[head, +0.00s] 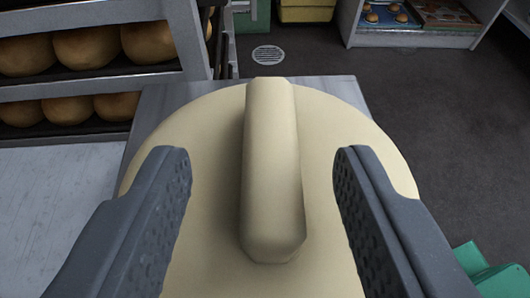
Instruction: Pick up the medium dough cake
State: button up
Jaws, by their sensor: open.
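A large pale cream round piece (213,135), which looks like the dough cake, lies flat on a grey table in front of me. A thick cream bar (272,160) of the same colour stands up along its middle, pointing away from me. I cannot tell from this view whether the round piece is the medium one. My gripper (262,165) is open, with one dark ridged finger on each side of the bar. There is a clear gap between each finger and the bar. The near part of the round piece is out of frame or behind the fingers.
The grey table's edge (346,90) shows behind the round piece. A rack with round loaves (90,47) stands at left. A white shelf (405,38) with trays of baked goods is at the back right. A green object (488,268) is at lower right. Dark floor is open at right.

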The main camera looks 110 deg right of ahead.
aim_at(261, 152)
jog(key=shift+x, duration=2)
grip_shut()
jog(key=shift+r, duration=0.1)
